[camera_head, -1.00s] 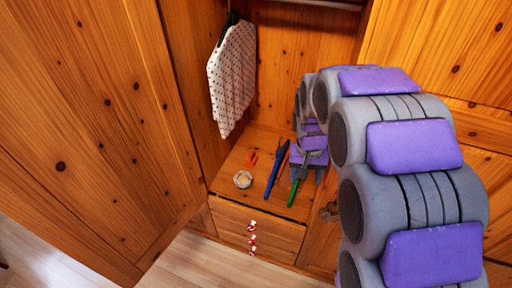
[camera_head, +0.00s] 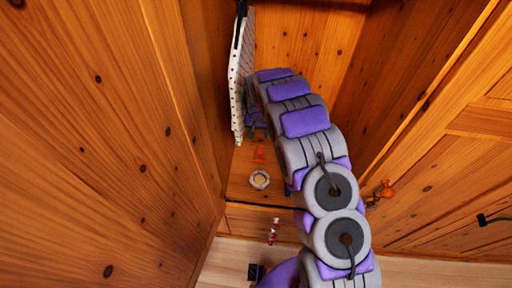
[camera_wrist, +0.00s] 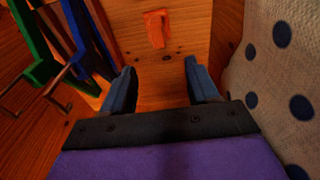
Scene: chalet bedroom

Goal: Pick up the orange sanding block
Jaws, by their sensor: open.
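The orange sanding block (camera_head: 259,154) lies on the wooden cabinet floor, behind a small round object. In the wrist view the orange block (camera_wrist: 157,27) is at the top centre, beyond my fingertips. My gripper (camera_wrist: 160,72) is open, with nothing between its two fingers. The block is apart from the fingers and roughly in line with the gap between them.
Blue (camera_wrist: 78,35) and green (camera_wrist: 35,45) long tools stand out on the left. A small round object (camera_head: 260,180) sits near the front edge. Wooden walls enclose the cabinet.

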